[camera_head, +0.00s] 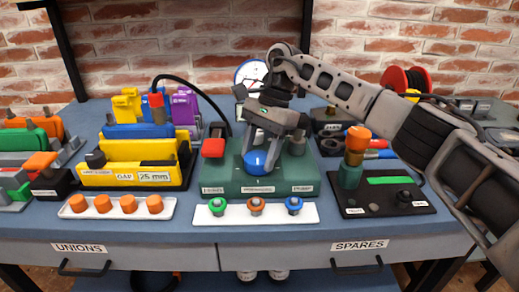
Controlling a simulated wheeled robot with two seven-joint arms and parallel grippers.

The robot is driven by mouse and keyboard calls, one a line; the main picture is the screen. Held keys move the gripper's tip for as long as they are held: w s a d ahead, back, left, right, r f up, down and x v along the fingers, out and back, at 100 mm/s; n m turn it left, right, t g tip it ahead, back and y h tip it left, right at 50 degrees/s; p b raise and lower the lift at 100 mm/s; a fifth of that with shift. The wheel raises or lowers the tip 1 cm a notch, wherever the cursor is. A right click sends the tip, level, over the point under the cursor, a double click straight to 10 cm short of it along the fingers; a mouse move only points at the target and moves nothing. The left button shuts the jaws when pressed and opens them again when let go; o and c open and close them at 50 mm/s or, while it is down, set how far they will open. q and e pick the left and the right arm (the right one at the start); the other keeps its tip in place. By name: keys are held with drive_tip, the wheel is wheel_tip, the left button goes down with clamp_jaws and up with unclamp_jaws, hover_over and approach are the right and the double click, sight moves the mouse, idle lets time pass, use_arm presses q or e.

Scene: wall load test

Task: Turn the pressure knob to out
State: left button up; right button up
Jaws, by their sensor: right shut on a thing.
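The green pressure test unit (215,178) stands in the middle of the blue bench. A round blue knob (258,163) with a white mark is on its front. My right gripper (262,148) reaches down over the unit from the right, with its fingers at the blue knob and shut on it. The fingers and wrist hide the knob's upper part and much of the unit's top. A pressure gauge (250,72) shows partly behind my wrist. The unit has small white labels along its front edge, too small to read. My left gripper is not in view.
A white tray with green, orange and blue knobs (256,212) lies in front of the unit. A red-topped block (213,148) stands left, beside a yellow fixture (130,176). A black board (390,205) with an orange and green fitting (352,155) is at right.

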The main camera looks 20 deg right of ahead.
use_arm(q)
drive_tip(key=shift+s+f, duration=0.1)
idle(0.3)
use_arm(e)
drive_tip(key=o, duration=1)
drive_tip(key=shift+c, duration=0.2)
use_arm(q)
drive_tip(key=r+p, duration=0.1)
drive_tip(key=p, duration=0.2)
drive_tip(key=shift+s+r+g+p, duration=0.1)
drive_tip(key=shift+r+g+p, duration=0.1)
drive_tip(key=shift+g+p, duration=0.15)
use_arm(e)
drive_tip(key=v, duration=1.6)
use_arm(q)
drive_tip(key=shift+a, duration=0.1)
